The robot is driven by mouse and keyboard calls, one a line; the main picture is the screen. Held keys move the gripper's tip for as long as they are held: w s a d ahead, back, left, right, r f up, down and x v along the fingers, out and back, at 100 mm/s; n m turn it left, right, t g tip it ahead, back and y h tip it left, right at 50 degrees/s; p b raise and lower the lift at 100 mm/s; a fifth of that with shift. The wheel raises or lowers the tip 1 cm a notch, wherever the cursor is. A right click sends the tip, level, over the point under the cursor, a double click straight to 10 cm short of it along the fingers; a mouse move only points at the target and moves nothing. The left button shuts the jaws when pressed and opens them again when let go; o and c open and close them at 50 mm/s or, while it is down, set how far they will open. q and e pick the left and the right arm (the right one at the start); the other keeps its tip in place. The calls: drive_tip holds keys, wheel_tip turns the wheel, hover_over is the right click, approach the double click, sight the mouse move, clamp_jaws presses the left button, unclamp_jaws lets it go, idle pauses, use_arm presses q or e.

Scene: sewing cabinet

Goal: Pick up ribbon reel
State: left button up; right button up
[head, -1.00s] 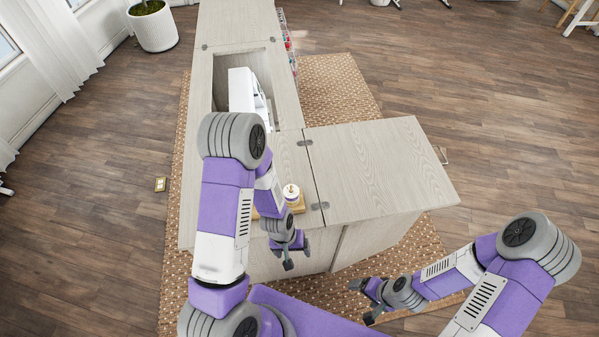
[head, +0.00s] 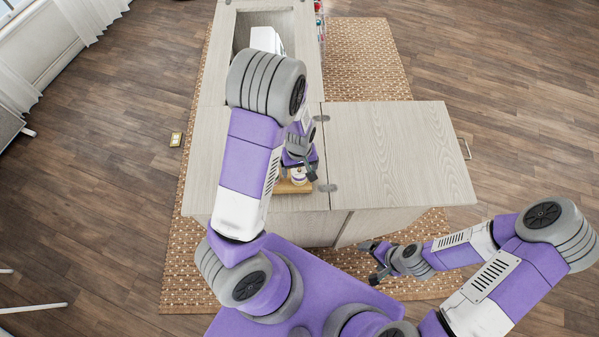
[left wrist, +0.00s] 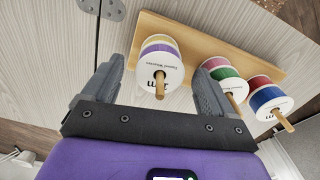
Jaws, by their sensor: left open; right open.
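In the left wrist view a ribbon reel (left wrist: 159,60) with yellow and purple bands stands on a peg of a wooden holder (left wrist: 205,44). A pink, green and white reel (left wrist: 222,82) and a red and blue reel (left wrist: 268,97) stand on the same holder to its right. My left gripper (left wrist: 155,85) is open, with one finger on each side of the yellow and purple reel and a gap visible on both sides. In the head view this gripper (head: 311,173) is over the holder (head: 291,187) and partly hides it. My right gripper (head: 369,262) is open and empty, low in front of the cabinet.
The holder stands on the pale wooden cabinet top (head: 262,120), near its front edge. A white sewing machine (head: 266,40) sits in the recess behind. The right leaf (head: 395,155) of the cabinet is bare. Hinges (head: 323,188) lie between the panels.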

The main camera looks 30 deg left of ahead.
use_arm(q)
drive_tip(key=shift+f, duration=0.3)
drive_tip(key=c, duration=1.1)
drive_tip(key=shift+r, duration=0.15)
drive_tip(key=shift+c, duration=0.2)
wheel_tip(320, 180, up, 10)
drive_tip(key=p, duration=0.2)
drive_tip(key=shift+p, duration=0.4)
